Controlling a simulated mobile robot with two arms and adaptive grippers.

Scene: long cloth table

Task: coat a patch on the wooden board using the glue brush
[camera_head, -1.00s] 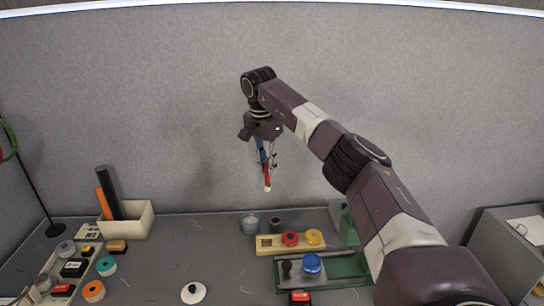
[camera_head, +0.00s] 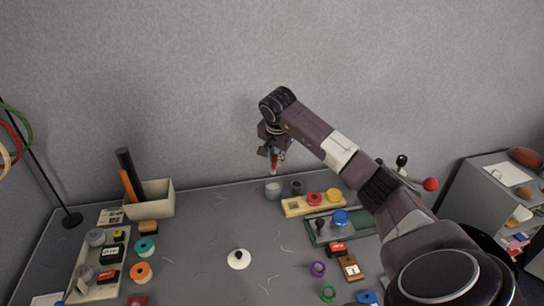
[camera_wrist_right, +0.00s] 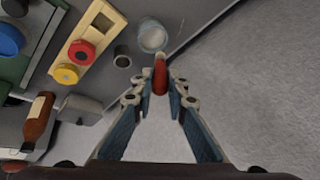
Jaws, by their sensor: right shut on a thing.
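My right gripper (camera_head: 274,156) is shut on the red-handled glue brush (camera_head: 273,165), which hangs tip down above the table's back edge. In the right wrist view the brush (camera_wrist_right: 160,78) sits between the fingertips, its pale tip pointing at a grey cup (camera_wrist_right: 152,38) with a whitish inside. The cup also shows in the head view (camera_head: 273,191), just below the brush; I cannot tell whether the tip touches it. A pale wooden strip (camera_head: 293,207) holds a red and a yellow lid. I cannot tell which is the board. My left gripper is out of view.
A small dark cup (camera_head: 296,187) stands beside the grey cup. A green tray (camera_head: 318,236) with a blue-lidded jar (camera_head: 341,217) lies to the right. Tape rolls and a tray (camera_head: 91,292) lie at the left. The table's middle is mostly clear around a white lid (camera_head: 238,259).

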